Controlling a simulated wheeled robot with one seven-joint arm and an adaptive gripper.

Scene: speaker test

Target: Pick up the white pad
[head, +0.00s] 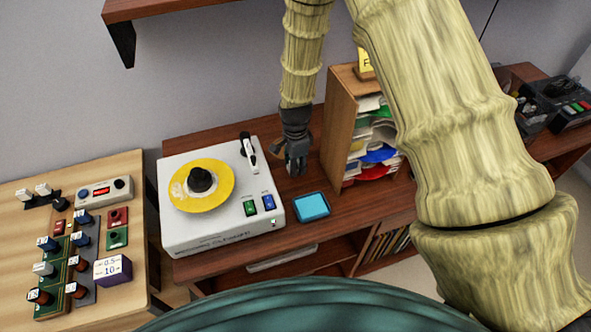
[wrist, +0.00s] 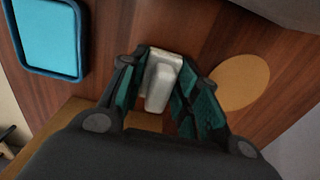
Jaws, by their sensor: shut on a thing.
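The white pad (wrist: 160,80) is a pale block with a raised middle, seen in the wrist view between my fingers. My gripper (wrist: 158,88) is shut on it, with a dark finger on either side. In the head view my gripper (head: 297,165) points down over the wooden cabinet top, between the white record player and the upright wooden rack. The pad cannot be made out there. I cannot tell whether it touches the wood or is just above it.
A blue square tray (head: 312,206) lies in front of my gripper. The record player (head: 220,225) with a yellow disc stands left, the rack (head: 338,135) of papers right. A tan round mat (wrist: 240,82) lies beside the pad. A workbench (head: 20,215) with electronic parts is far left.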

